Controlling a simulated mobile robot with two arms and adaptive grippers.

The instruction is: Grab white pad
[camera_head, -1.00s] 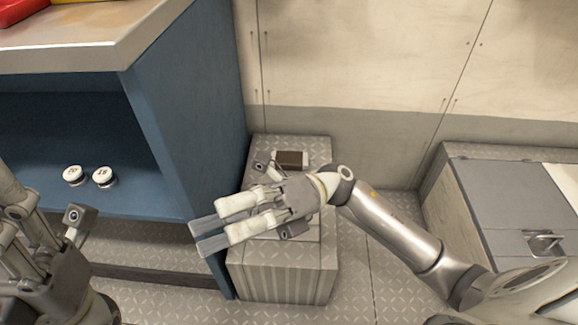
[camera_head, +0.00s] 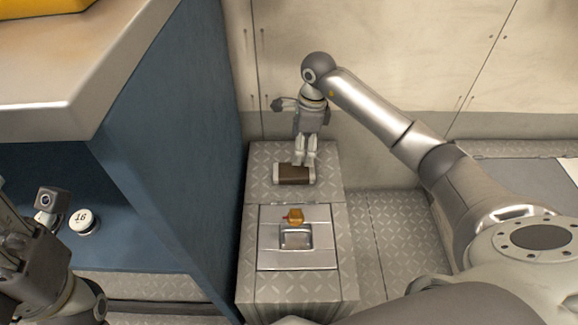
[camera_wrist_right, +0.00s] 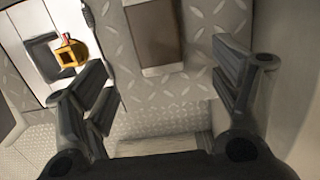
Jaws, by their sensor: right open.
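A small block with a brown top and whitish ends (camera_head: 294,174) lies on the back of the metal tread-plate box; it is the only pad-like thing I see, and its top is not white. It also shows in the right wrist view (camera_wrist_right: 153,33). My right gripper (camera_head: 304,160) points down just above and behind this block and partly overlaps it in the head view. In the right wrist view its fingers are spread apart (camera_wrist_right: 165,75) with nothing between them, and the block lies beyond the tips. My left gripper (camera_head: 18,250) is partly cut off at the left edge.
The tread-plate box (camera_head: 345,240) has a recessed latch with a small orange-yellow item (camera_head: 295,216) on it. A blue cabinet (camera_head: 165,130) stands close on the left, with a white numbered cap (camera_head: 83,221) on its shelf. The back wall (camera_head: 370,60) is close behind my right gripper.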

